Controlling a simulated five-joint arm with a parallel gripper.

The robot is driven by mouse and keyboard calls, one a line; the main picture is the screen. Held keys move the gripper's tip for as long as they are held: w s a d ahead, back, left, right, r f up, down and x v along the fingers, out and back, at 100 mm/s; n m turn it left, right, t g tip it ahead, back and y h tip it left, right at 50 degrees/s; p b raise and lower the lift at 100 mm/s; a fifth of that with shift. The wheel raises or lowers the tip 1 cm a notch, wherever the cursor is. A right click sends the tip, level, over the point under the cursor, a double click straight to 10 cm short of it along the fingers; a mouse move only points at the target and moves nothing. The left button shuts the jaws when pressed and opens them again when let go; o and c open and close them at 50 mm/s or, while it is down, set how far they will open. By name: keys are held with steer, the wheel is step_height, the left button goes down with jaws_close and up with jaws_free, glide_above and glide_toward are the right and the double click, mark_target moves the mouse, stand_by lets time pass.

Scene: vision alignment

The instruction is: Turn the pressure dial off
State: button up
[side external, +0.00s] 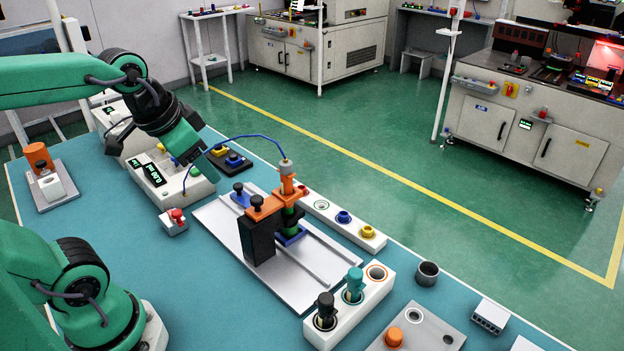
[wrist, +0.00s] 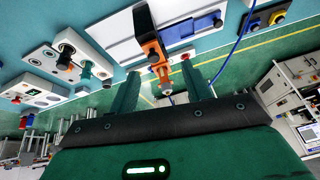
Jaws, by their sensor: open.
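A white control box (side external: 172,183) with a lit black display (side external: 153,175) stands on the bench under my arm in the side view. I cannot make out a dial on it for certain; part of its top is behind my gripper (side external: 208,168). My gripper hangs tilted above the box and touches nothing that I can see. In the wrist view my gripper (wrist: 160,70) has its two green fingers well apart, with nothing between them. An orange clamp fixture (wrist: 152,48) shows beyond the fingers.
A fixture with an orange clamp (side external: 264,207) and a blue cable stands on a pale plate (side external: 305,294) beside the box. A small block with a red knob (side external: 177,215) sits just in front. A white holder (side external: 344,324) with plugs stands at the front right.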

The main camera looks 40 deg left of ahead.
steer(key=w+a+m+g, duration=0.2)
steer(key=w+a+m, duration=0.3)
steer(key=a, duration=0.4)
steer(key=w+a+m+g, duration=0.1)
steer(key=w+a+m, duration=0.1)
steer(key=w+a, duration=0.55)
steer(key=s+a+f+m, duration=0.1)
steer(key=a+f+m, duration=0.1)
steer(key=a, duration=0.5)
steer(key=s+a+f+m+g, duration=0.1)
steer(key=a+f+m, duration=0.1)
steer(key=a+f, duration=0.3)
steer(key=a+f+m+g, duration=0.1)
steer(key=a+f+m, duration=0.1)
steer(key=a, duration=0.8)
steer(key=shift+s+f, duration=0.4)
steer(key=shift+f, duration=0.4)
steer(key=shift+a+f+m, duration=0.15)
steer(key=shift+a+m, duration=0.1)
steer(key=shift+m, duration=0.05)
steer(key=shift+f, duration=0.1)
steer(key=shift+f, duration=3.8)
steer(key=shift+c, duration=0.2)
